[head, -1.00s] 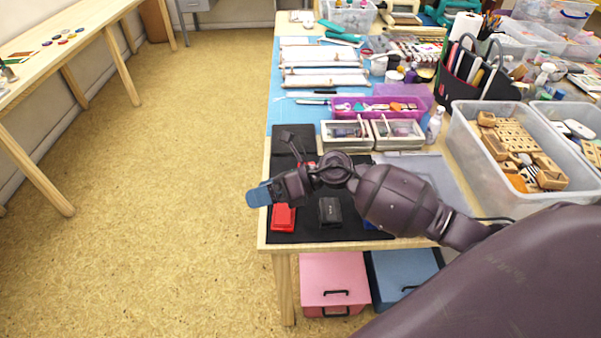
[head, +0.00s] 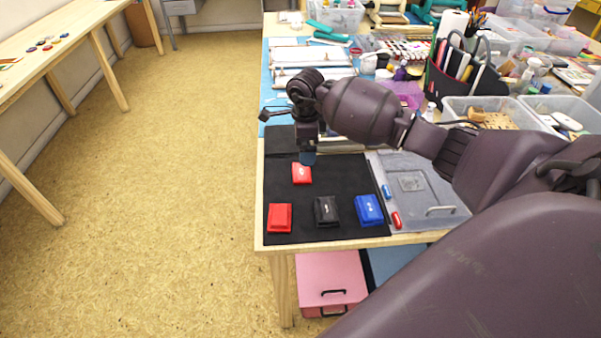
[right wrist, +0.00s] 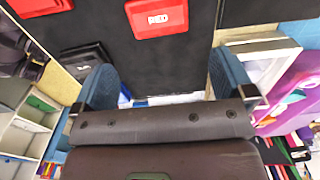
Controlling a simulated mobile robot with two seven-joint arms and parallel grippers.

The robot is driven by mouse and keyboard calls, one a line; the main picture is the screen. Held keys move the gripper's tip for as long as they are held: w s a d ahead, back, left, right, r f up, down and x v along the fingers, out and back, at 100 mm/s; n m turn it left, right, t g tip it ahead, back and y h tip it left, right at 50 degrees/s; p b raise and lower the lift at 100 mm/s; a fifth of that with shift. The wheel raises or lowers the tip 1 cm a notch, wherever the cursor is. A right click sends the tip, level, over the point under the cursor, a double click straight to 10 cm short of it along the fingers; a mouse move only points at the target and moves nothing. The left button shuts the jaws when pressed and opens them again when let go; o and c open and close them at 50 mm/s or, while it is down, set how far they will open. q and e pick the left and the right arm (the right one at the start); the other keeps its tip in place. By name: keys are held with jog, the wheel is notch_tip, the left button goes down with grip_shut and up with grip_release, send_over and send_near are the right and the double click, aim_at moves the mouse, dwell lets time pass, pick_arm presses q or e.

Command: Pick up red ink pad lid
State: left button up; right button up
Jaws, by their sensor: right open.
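The red ink pad lid (head: 301,175) lies flat on the black mat (head: 345,180), apart from the red ink pad (head: 279,217). Its white label reads RED in the right wrist view (right wrist: 157,18). My right gripper (head: 308,158) points down just behind and above the lid in the head view. In the right wrist view its two blue fingers (right wrist: 163,82) are spread wide with nothing between them, and the lid lies beyond the fingertips. My left gripper is not in view.
A black ink pad (head: 326,211) and a blue ink pad (head: 369,210) stand in the front row. Right of the mat is a grey tray (head: 425,185) with a blue and a red piece at its left edge. The mat between lid and pads is clear.

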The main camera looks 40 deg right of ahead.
aim_at(304, 171)
notch_tip(304, 171, down, 9)
jog(key=shift+a+r+b, duration=0.1)
jog(key=shift+a+b, duration=0.05)
jog(key=shift+b, duration=0.45)
jog(key=c, duration=0.8)
jog(key=shift+o, duration=0.2)
jog(key=shift+r, duration=0.1)
